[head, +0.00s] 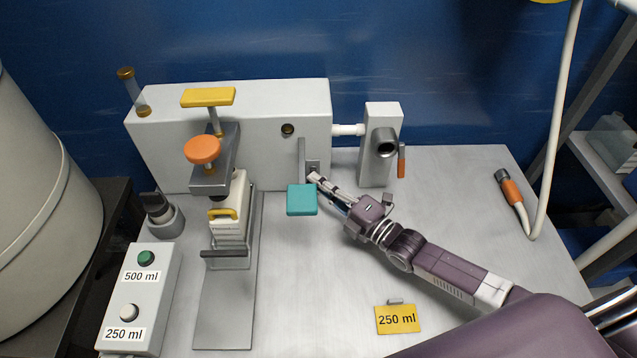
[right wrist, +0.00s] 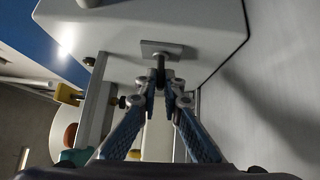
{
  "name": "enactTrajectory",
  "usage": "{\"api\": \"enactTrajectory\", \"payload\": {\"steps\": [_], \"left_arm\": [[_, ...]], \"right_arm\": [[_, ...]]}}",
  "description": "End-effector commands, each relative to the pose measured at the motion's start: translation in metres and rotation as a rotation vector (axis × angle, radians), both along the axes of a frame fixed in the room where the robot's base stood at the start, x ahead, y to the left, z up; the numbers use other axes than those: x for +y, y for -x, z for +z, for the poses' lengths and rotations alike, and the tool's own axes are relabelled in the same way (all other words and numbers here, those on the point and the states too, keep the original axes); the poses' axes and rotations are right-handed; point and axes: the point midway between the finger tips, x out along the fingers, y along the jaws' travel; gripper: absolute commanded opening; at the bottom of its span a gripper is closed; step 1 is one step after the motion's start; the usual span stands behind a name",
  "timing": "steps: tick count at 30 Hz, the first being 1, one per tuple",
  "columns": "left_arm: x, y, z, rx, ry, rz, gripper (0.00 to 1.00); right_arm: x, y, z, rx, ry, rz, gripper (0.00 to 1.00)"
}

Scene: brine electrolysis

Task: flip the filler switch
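The filler is a white box-shaped machine (head: 260,125) at the back of the metal bench. Its switch (head: 313,166) is a small dark lever on a grey plate, low on the right of the front face. The right wrist view shows the switch lever (right wrist: 160,66) sticking out from its plate toward me. My right gripper (head: 318,178) reaches in from the lower right. In the right wrist view its fingertips (right wrist: 162,80) close in on both sides of the lever's end, and they seem to touch it. The lever's tip is partly hidden between them. My left gripper is not in view.
A teal pad (head: 302,199) is close left of my right gripper. A grey nozzle post (head: 378,150) stands to its right. A button box (head: 140,295) is front left, a yellow 250 ml sign (head: 398,320) front right. The bench's right side is mostly clear.

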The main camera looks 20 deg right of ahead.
Motion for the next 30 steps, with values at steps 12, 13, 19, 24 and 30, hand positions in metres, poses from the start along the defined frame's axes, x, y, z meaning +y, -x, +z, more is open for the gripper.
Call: {"api": "enactTrajectory", "payload": {"steps": [12, 13, 19, 24, 30], "left_arm": [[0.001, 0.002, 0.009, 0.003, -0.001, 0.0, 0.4], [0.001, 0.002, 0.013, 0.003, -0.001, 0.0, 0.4], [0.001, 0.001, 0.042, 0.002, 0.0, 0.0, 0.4], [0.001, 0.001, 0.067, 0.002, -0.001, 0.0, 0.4], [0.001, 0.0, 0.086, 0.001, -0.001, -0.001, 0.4]], "right_arm": [[0.0, 0.0, 0.005, 0.024, -0.007, 0.0, 0.0], [0.0, 0.0, 0.006, 0.033, -0.01, -0.001, 0.0], [-0.001, 0.0, 0.016, 0.134, -0.037, -0.001, 0.0], [-0.001, -0.001, 0.022, 0.247, -0.068, -0.001, 0.0], [-0.002, -0.003, 0.026, 0.367, -0.103, -0.001, 0.0]]}}
